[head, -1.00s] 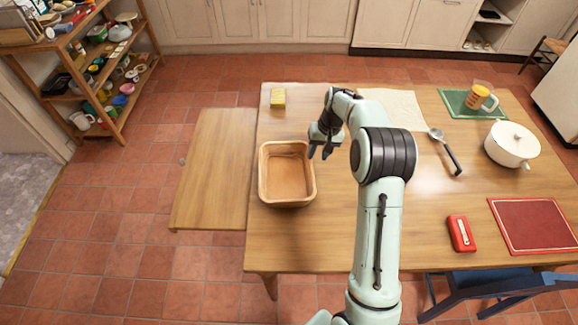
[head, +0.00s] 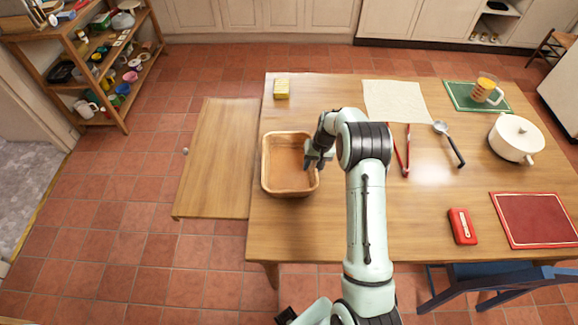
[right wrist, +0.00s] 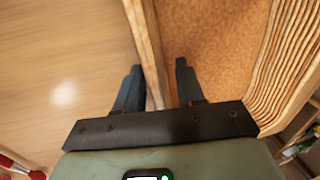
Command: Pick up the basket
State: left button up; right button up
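The basket (head: 290,188) is a light wooden, rounded rectangular container standing at the left part of the table. It looks empty and upright. My right gripper (head: 314,157) is at the basket's right rim. In the right wrist view the gripper (right wrist: 158,85) is open, with one finger outside and one inside the basket wall (right wrist: 147,50). The wall runs between the fingers, with gaps visible on both sides. The ribbed inner side of the basket shows at the right of that view.
A lower wooden surface (head: 214,160) adjoins at left. A blue chair (head: 490,285) stands in front.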

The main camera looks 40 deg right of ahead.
jog(key=shift+f, duration=0.4)
grip_shut()
jog(key=shift+r, duration=0.2)
